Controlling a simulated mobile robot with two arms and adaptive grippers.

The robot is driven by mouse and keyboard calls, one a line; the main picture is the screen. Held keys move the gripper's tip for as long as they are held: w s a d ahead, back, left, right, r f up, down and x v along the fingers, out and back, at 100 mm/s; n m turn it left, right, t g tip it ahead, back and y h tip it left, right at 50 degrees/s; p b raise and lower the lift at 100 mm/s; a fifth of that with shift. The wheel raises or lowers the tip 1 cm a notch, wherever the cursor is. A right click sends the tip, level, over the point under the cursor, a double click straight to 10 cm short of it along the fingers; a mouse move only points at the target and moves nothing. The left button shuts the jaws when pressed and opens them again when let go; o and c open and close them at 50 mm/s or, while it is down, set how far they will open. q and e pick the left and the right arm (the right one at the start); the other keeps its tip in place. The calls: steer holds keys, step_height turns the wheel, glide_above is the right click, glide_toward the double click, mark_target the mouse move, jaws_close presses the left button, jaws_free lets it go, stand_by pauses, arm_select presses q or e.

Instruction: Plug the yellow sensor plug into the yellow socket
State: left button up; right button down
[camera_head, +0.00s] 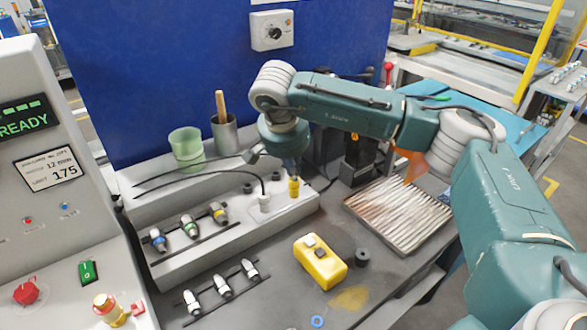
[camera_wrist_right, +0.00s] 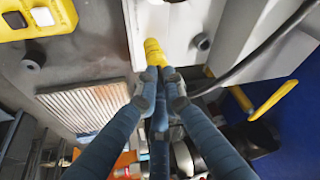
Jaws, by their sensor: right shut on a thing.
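The yellow plug (camera_head: 293,187) is gripped between the fingertips of my right gripper (camera_head: 292,174), over the right part of the light socket panel (camera_head: 268,223). In the right wrist view the yellow plug (camera_wrist_right: 153,50) sticks out beyond the closed fingers of the right gripper (camera_wrist_right: 161,74), its tip against the white panel (camera_wrist_right: 195,22). The yellow socket is not seen separately; the plug and fingers cover that spot. I cannot tell whether the plug is touching, above or inside a socket. My left gripper is not in view.
A grey plug with a black cable (camera_head: 264,203) stands left of the yellow one. A yellow box (camera_head: 318,263) and a ribbed mat (camera_head: 400,215) lie on the bench.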

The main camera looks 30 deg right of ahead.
steer(key=shift+s+f, duration=0.1)
steer(key=shift+f, duration=0.2)
steer(key=c, duration=1.8)
jaws_free()
steer(key=shift+r, duration=0.1)
steer(key=shift+a+r, duration=0.1)
steer(key=shift+r, duration=0.1)
steer(key=v, duration=1.1)
steer(key=shift+r, duration=0.2)
